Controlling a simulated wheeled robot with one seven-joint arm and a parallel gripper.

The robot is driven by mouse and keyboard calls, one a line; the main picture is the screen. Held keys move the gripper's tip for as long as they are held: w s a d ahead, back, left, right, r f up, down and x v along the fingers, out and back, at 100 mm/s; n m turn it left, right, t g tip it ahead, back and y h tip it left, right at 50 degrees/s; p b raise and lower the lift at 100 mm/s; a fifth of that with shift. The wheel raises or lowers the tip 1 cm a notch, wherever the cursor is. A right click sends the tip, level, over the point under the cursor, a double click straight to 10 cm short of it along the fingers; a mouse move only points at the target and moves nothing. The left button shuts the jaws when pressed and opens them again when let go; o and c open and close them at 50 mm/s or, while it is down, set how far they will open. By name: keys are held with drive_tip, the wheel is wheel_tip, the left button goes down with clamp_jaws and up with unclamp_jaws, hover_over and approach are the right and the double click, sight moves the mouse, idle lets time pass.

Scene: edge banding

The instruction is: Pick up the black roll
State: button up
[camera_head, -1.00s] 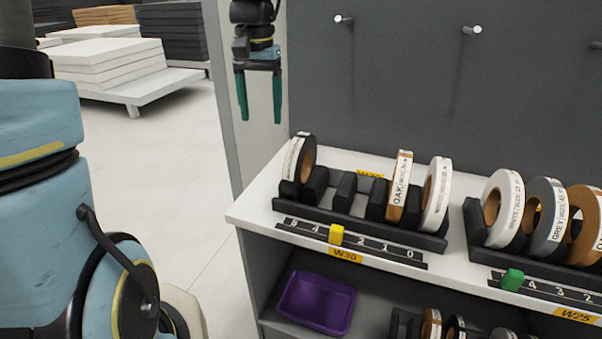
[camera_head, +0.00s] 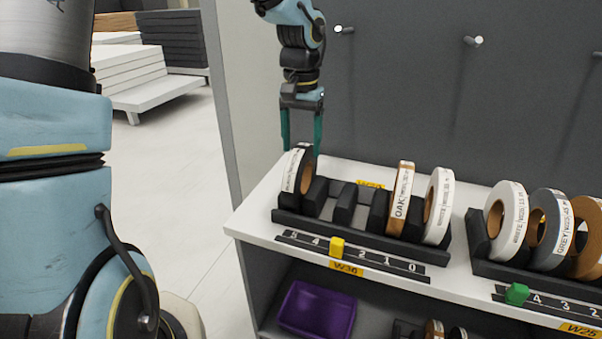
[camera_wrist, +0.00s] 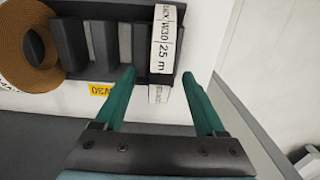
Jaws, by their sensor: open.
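The black roll (camera_head: 298,172) stands upright in the leftmost slot of the W30 rack (camera_head: 345,222). Its white label, partly readable as W30 25 m, faces the wrist camera, and the roll (camera_wrist: 166,42) shows edge-on there. My gripper (camera_head: 302,142) points down above and behind the roll in the head view, open and empty. In the wrist view my gripper (camera_wrist: 159,76) has its two green fingers apart, with the roll's edge in line with the gap between them. Whether the fingertips overlap the roll in depth is unclear.
Empty slots lie right of the roll, then an oak roll (camera_head: 400,199) and a white roll (camera_head: 438,206). A second rack (camera_head: 486,262) holds more rolls at right. A grey pegboard (camera_head: 440,110) rises behind the shelf. A purple bin (camera_head: 317,309) sits below.

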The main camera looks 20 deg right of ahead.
drive_tip(key=shift+f, duration=0.95)
clamp_jaws()
idle(0.7)
